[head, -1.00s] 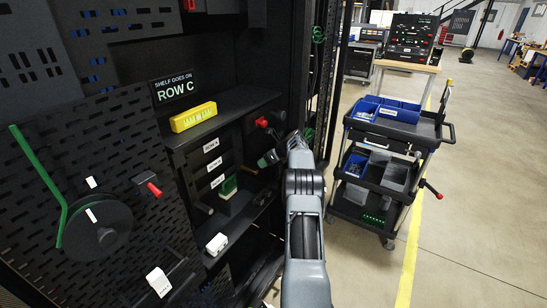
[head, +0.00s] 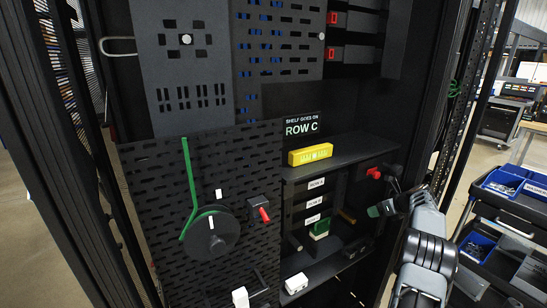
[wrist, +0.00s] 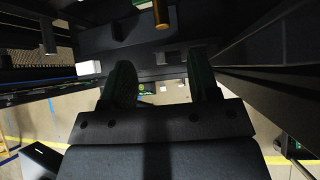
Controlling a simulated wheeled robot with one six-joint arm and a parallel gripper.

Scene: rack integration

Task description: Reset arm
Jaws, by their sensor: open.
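My arm reaches in from the lower right of the head view, and my gripper (head: 378,210) is at the right side of the black rack's shelf bay, near a red-knobbed part (head: 374,173). In the wrist view my gripper (wrist: 163,84) shows two dark green fingers spread apart with nothing between them. The fingertips are partly hidden by the wrist in the head view. No object is held.
The black rack (head: 260,100) fills the middle. A yellow block (head: 310,154) sits on its upper shelf, with row labels (head: 316,184) and a green-and-white block (head: 319,229) below. A green-strapped reel (head: 212,235) is at left. A cart with blue bins (head: 503,186) stands at right.

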